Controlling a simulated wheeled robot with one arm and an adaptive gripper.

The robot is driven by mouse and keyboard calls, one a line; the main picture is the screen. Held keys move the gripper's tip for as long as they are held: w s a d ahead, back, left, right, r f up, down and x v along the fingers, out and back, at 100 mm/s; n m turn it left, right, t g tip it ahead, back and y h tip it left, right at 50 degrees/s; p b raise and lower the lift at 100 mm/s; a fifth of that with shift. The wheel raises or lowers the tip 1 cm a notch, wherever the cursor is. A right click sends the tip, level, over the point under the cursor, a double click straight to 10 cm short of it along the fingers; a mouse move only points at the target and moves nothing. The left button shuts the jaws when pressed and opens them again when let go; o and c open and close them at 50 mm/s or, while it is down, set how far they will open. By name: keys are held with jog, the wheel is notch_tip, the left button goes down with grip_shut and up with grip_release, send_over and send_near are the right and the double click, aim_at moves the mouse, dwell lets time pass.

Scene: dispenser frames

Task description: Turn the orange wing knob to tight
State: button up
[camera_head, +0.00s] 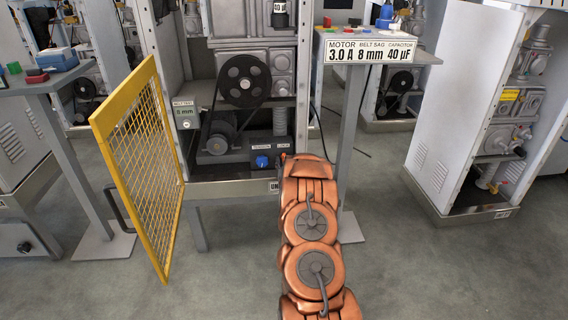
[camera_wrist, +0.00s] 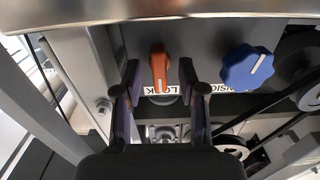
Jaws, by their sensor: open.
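The orange wing knob (camera_wrist: 159,68) shows in the wrist view above a white label partly covered, with letters of LOCK readable. Its wing stands roughly upright in that picture and has a pale line on it. My gripper (camera_wrist: 160,86) is open, with one dark finger on each side of the knob. A gap shows between each finger and the wing. In the head view my orange arm covers the gripper, and I cannot make out the wing knob clearly there.
A blue knob (camera_wrist: 248,67) sits right of the wing knob in the wrist view; it also shows in the head view (camera_head: 262,161) by the TENSION label. A belt and pulley (camera_head: 243,80) are above. A yellow mesh door (camera_head: 140,165) stands open at left.

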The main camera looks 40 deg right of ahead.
jog(key=v, duration=1.2)
dwell(0.4)
jog(key=shift+w, duration=0.1)
jog(key=w+a+r+n+g+y+p, duration=0.2)
jog(key=a+r+y+p, duration=0.3)
jog(key=a+r, duration=0.45)
jog(key=w+a+r+n+g+y+p, duration=0.1)
jog(key=a+r+n+g+y+p, duration=0.1)
jog(key=a+r+p, duration=0.65)
jog(key=s+a+r+n+g+y+p, duration=0.1)
jog(key=s+a+r+g+y+p, duration=0.3)
jog(key=s+a+r, duration=0.75)
jog(key=s+a+r+n+g+p, duration=0.1)
jog(key=s+a+r+p, duration=0.3)
jog(key=s, duration=0.6)
jog(key=s+a+r+g+p, duration=0.4)
jog(key=s+a+r, duration=0.2)
jog(key=s+r, duration=0.2)
jog(key=s+a+r+n+g+p, duration=0.1)
jog(key=s+a+r+g+p, duration=0.2)
jog(key=s+r, duration=0.4)
jog(key=s+a+p, duration=0.1)
jog(key=s+a, duration=0.1)
jog(key=s, duration=0.4)
jog(key=shift+a+n, duration=0.25)
jog(key=shift+n, duration=0.05)
